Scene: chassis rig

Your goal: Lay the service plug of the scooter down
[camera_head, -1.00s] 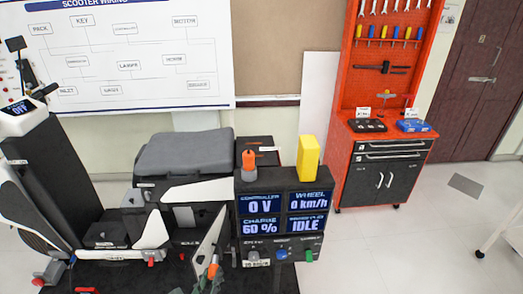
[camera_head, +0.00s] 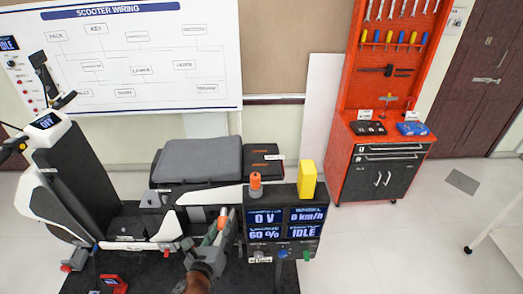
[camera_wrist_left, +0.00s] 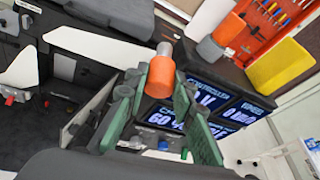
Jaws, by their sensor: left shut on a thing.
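My left gripper (camera_head: 215,236) is in the head view, just left of the display console, above the dark floor mat. In the left wrist view its green fingers are shut on an orange service plug (camera_wrist_left: 161,78) with a pale tip. The plug also shows small in the head view (camera_head: 222,218). The scooter (camera_head: 85,185) stands at the left, its seat (camera_head: 198,159) tilted back behind the gripper. Its plug socket cannot be made out. My right gripper is not in view.
The display console (camera_head: 285,218) reads 0 V, 0 km/h, 60 % and IDLE. On its top stand an orange-and-grey beacon-like piece (camera_head: 255,185) and a yellow block (camera_head: 307,181). A red tool cabinet (camera_head: 385,165) stands behind at right.

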